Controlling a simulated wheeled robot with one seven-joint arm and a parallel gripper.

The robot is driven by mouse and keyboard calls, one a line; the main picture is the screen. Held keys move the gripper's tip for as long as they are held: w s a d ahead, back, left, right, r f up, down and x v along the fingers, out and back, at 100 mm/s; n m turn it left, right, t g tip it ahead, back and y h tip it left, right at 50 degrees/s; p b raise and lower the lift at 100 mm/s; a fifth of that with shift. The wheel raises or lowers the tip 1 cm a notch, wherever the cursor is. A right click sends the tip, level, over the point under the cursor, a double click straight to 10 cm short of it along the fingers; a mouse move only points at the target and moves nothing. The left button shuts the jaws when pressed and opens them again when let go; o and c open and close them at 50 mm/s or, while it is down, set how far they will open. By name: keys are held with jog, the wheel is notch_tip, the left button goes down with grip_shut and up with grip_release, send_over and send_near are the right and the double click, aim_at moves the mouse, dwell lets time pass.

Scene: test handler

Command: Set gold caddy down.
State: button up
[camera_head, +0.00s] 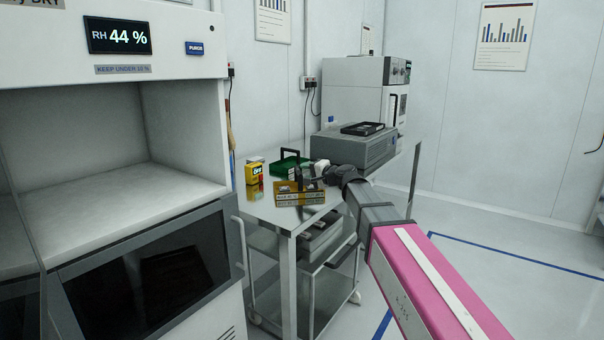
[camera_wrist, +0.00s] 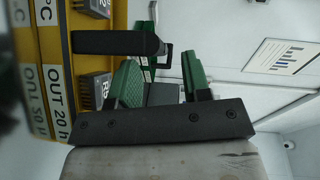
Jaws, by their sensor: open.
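The gold caddy (camera_head: 300,198) is a yellow-gold carrier with printed labels on its front. In the head view it stands upright on the front part of the metal cart top (camera_head: 262,209), and its base appears to touch the top. My gripper (camera_head: 309,174) is open, just above and behind the caddy at its handle. The exact gap between jaws and handle is too small to tell. In the wrist view the caddy's labelled gold side (camera_wrist: 52,75) fills the left edge, turned sideways, close to my gripper.
A yellow box (camera_head: 254,180) stands to the left. A grey instrument (camera_head: 352,147) takes up the back right. A dry cabinet (camera_head: 140,215) stands at left.

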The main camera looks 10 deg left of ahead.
jog(key=v, duration=0.9)
